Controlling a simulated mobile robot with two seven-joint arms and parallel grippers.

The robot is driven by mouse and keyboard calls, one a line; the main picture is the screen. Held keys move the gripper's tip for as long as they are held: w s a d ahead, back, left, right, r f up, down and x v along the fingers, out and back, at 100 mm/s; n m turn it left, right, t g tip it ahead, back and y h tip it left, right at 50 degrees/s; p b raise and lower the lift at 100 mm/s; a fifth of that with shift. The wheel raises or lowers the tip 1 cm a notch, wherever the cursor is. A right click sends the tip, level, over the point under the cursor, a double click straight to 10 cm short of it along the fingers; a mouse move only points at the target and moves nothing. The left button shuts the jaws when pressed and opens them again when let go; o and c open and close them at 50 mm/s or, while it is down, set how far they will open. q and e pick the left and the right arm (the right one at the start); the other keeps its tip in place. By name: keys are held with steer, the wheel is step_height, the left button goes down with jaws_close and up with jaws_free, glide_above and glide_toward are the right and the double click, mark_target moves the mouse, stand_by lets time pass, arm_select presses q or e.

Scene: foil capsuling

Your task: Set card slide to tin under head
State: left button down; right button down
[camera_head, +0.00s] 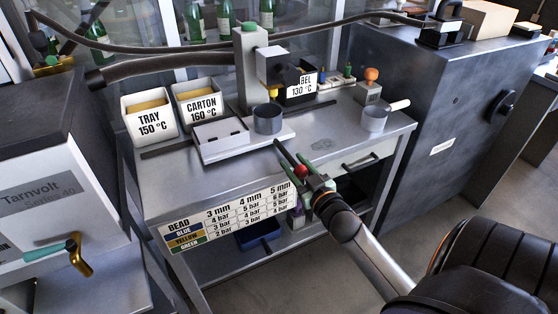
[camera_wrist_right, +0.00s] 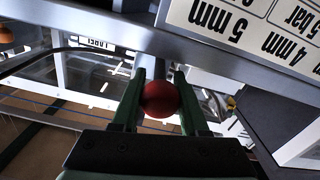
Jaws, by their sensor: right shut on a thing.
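My right gripper (camera_head: 302,174) is at the front edge of the steel bench, shut on a red ball knob (camera_head: 300,171). In the right wrist view the red knob (camera_wrist_right: 160,99) sits between the two green fingers (camera_wrist_right: 160,95). A dark rod (camera_head: 285,155) runs from near the knob back towards the white slide plate (camera_head: 276,136). My left gripper is not in view.
A pressure chart (camera_head: 228,218) hangs on the bench front. The bench's right front is clear.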

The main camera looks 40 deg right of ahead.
steer(key=shift+s+d+r, duration=0.1)
steer(key=shift+s+d, duration=0.1)
steer(key=shift+d, duration=0.7)
steer(key=shift+c, duration=2.1)
jaws_free()
steer(key=shift+s, duration=0.1)
steer(key=v, duration=1.2)
steer(key=shift+s, duration=0.2)
